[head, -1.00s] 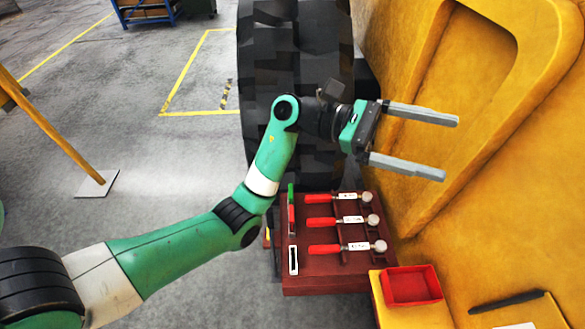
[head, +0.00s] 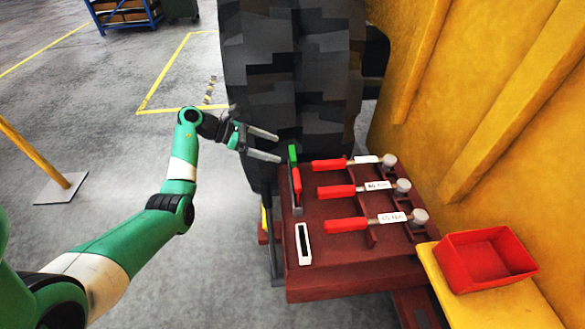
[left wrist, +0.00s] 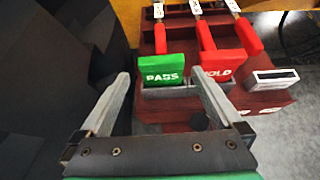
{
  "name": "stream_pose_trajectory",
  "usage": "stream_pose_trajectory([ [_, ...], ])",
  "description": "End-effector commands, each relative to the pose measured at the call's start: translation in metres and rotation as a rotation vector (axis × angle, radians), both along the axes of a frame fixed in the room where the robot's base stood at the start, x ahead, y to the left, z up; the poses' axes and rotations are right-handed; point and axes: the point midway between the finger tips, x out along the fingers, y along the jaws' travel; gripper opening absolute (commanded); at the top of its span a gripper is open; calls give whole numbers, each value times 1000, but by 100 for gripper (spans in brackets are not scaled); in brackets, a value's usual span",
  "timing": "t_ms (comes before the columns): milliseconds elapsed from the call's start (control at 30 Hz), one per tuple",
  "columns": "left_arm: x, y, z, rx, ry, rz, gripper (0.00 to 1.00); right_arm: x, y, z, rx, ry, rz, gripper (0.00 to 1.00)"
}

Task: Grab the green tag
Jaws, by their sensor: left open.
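The green tag (head: 292,153) stands at the far left corner of a dark red shelf. In the left wrist view the green tag (left wrist: 161,68) reads "PADS" and stands upright in a grey holder (left wrist: 172,99). A red tag (left wrist: 223,64), partly hidden by a finger, stands beside it in the same holder. My left gripper (head: 279,148) is open and empty, just left of the green tag. In the left wrist view the fingers of my left gripper (left wrist: 161,80) point toward the tag, one to each side, with nothing between them gripped. My right gripper is not in view.
Several red-handled tools (head: 346,225) with white labels lie on the dark red shelf (head: 345,280). A white-framed slot (head: 303,243) is near its front left. A red bin (head: 485,258) sits on a yellow ledge. A large dark tyre (head: 290,80) stands behind the shelf.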

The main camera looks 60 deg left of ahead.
Motion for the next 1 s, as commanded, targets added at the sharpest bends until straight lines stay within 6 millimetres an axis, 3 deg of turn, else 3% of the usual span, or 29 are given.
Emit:
stream_pose_trajectory([
  [100, 21, -8, -18, 0, -1, -4, 100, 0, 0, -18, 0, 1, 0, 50],
  [233, 38, -14, -26, 0, 0, -4, 100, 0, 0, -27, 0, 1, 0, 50],
  [467, 46, -16, -27, 0, -1, -1, 100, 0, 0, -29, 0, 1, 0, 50],
  [767, 82, -30, -51, 1, -1, -4, 100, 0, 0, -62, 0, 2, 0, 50],
  [1000, 87, -31, -49, 0, -1, -1, 100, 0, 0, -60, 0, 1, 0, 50],
])
